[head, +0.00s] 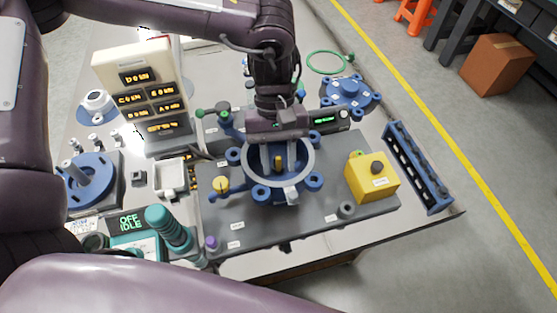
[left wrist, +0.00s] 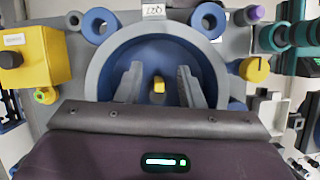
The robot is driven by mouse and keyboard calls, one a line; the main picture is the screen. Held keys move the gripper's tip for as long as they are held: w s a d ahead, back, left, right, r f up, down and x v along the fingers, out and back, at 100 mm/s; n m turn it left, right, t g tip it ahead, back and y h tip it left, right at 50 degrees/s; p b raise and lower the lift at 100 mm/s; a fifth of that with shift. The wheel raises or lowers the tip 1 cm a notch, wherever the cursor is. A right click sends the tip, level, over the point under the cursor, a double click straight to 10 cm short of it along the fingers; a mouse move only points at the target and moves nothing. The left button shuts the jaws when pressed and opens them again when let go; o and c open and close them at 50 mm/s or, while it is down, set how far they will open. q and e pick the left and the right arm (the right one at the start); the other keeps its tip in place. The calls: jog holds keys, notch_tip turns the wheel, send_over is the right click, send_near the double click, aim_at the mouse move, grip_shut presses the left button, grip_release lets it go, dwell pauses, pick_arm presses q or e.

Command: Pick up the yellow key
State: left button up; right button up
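A small yellow piece (head: 279,162), which looks like the yellow key, stands inside a round blue fixture with a grey ring (head: 313,160) at the middle of the grey board. In the left wrist view the yellow key (left wrist: 158,86) shows between the two grey fingers of my left gripper (left wrist: 159,84). The fingers are apart, with a gap on both sides of the key. My left gripper (head: 279,152) is above the fixture, pointing down; its hand partly covers the ring. Whether the fingertips are level with the key is unclear. My right gripper is not in view.
A yellow box with a dark button (head: 372,178) stands right of the fixture, and a yellow knob (head: 221,184) left of it. A blue rack (head: 418,168) lies at the right table edge. A cream sign panel (head: 140,85) stands at the back left.

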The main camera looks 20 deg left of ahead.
pick_arm(q)
jog(key=shift+f, duration=0.1)
grip_shut()
dwell(0.4)
